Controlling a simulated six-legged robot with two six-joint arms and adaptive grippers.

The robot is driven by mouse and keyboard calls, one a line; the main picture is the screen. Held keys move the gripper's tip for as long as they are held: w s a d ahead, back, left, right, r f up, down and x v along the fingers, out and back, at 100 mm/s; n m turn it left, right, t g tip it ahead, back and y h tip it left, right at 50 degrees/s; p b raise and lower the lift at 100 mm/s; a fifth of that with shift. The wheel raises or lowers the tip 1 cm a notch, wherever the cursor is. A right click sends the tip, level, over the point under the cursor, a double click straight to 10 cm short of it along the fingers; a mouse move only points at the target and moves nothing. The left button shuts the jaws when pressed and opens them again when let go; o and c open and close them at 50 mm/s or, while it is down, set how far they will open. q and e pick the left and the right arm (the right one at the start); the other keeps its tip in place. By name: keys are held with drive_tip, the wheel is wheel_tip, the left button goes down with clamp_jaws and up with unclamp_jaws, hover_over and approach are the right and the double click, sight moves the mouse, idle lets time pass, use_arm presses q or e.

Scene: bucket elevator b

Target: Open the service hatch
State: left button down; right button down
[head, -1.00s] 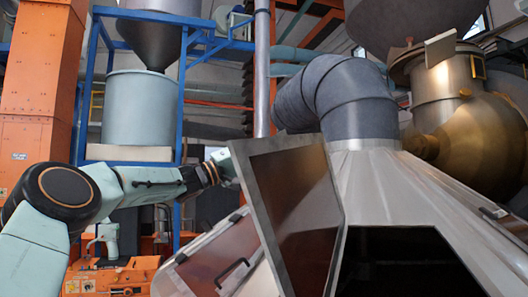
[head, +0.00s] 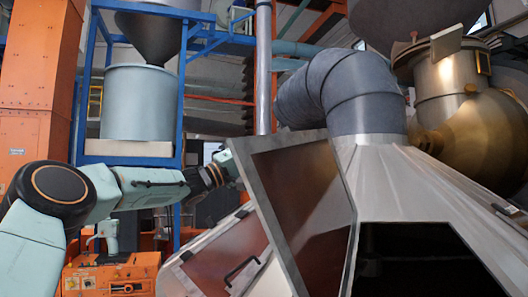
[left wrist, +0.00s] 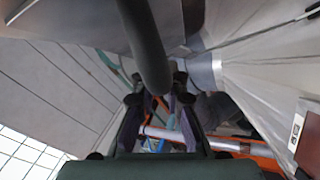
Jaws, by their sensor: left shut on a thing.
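The service hatch (head: 303,195), a metal-framed panel with a brown pane, stands swung open to the left of a dark opening (head: 415,262) in the sloping metal housing. My left gripper (left wrist: 158,92) is shut on the hatch's dark bar handle (left wrist: 145,42), which runs between its fingers in the left wrist view. In the head view my left arm comes in from the left and ends at the hatch's upper left edge, whose frame hides the fingertips. My right gripper does not show.
A second brown-paned panel with a black handle (head: 242,270) lies on the housing's left slope, below the open hatch. A thick grey duct (head: 345,90) rises from the housing top. A brass-coloured vessel (head: 465,130) stands at right. Orange machinery (head: 112,278) stands below my left arm.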

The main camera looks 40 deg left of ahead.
use_arm(q)
drive_tip(key=shift+d+f, duration=0.1)
drive_tip(key=shift+d, duration=0.2)
drive_tip(key=c, duration=1.4)
unclamp_jaws()
drive_tip(key=shift+w+a, duration=0.1)
drive_tip(key=shift+a, duration=0.1)
drive_tip(key=shift+o, duration=0.2)
